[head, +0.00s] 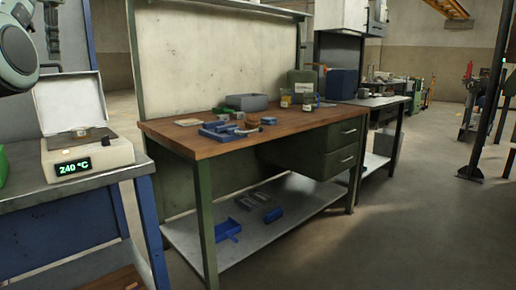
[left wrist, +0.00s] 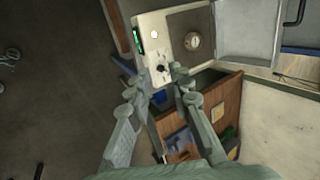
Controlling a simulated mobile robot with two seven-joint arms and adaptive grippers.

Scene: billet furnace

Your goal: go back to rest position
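My left gripper (left wrist: 155,85) shows in the left wrist view with its two fingers spread apart and nothing between them. Behind the fingertips in that view is the white furnace (left wrist: 154,48) with a dark knob and a green display. In the head view the furnace (head: 118,155) stands at the left with its lid up, and its display reads 240 °C. A small metal piece (head: 82,132) sits on its plate; it also shows in the left wrist view (left wrist: 193,41). Part of my left arm is at the top left of the head view. My right gripper is in no view.
The furnace stands on a grey-topped bench with blue legs (head: 140,215). Right of it is a wooden-topped workbench (head: 215,146) with blue trays, jars and a grey bin (head: 246,102). Open floor (head: 430,220) lies to the right, with a dark post (head: 488,100) there.

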